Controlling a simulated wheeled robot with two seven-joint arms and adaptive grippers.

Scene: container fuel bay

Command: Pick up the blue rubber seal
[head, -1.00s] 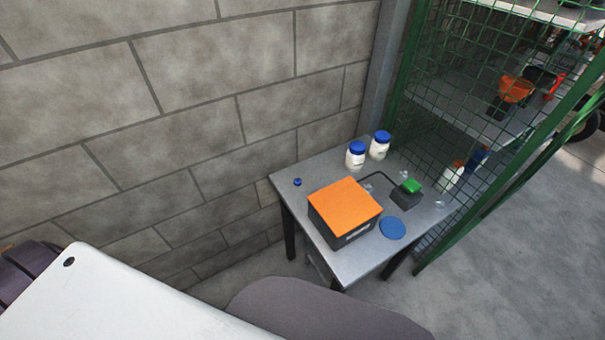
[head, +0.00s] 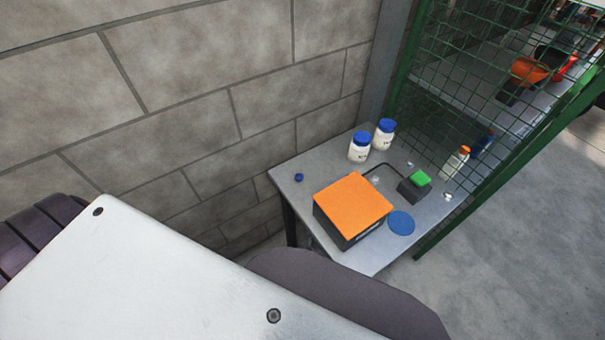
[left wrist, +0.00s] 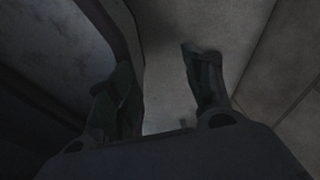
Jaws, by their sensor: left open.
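Two blue items lie on the small grey table (head: 290,170). One is a tiny blue piece (head: 299,177) near the left corner. The other is a flat blue disc (head: 401,223) beside the front right of the orange-topped box (head: 352,205). I cannot tell for sure which is the rubber seal. My left gripper shows only in the left wrist view (left wrist: 155,60), with its two dark fingers apart and nothing between them. That view is dim and shows floor and wall, with no blue item. My right gripper is not in view.
Two white jars with blue lids (head: 359,148) stand at the table's back. A dark block with a green top (head: 414,187) sits at the right, with a cable. A block wall (head: 180,100) borders the left, and a green mesh fence (head: 470,100) the right.

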